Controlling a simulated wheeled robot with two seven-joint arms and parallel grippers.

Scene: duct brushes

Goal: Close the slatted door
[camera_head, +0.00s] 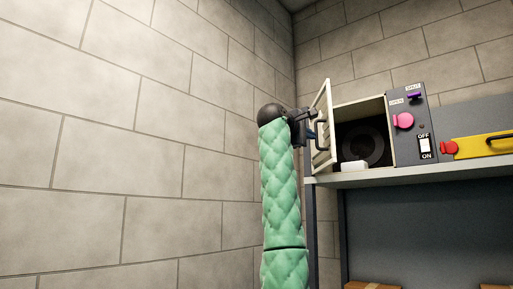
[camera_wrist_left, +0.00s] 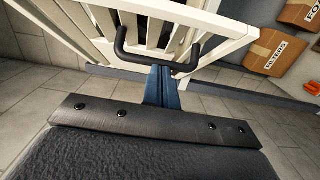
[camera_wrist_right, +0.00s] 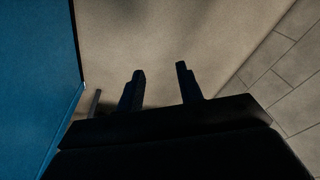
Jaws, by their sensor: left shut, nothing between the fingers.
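The slatted door (camera_head: 325,105) stands open at the left side of the box, swung outward, in the head view. Its pale slats (camera_wrist_left: 104,20) and black handle (camera_wrist_left: 122,40) fill the upper part of the left wrist view. My left gripper (camera_head: 312,131) is beside the door at its handle. Its blue fingers (camera_wrist_left: 160,82) are shut with nothing between them, and their tips are at the handle's bar. I cannot tell whether they touch it. My right gripper (camera_wrist_right: 160,85) is open and empty, seen only in the right wrist view.
The open box (camera_head: 391,112) shows a dark round opening (camera_head: 362,145) and a white block (camera_head: 354,166) at its front. A panel (camera_head: 412,125) with a pink knob and switch stands right of it, on the shelf (camera_head: 440,174). Cardboard boxes (camera_wrist_left: 277,50) sit lower. A wall is at left.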

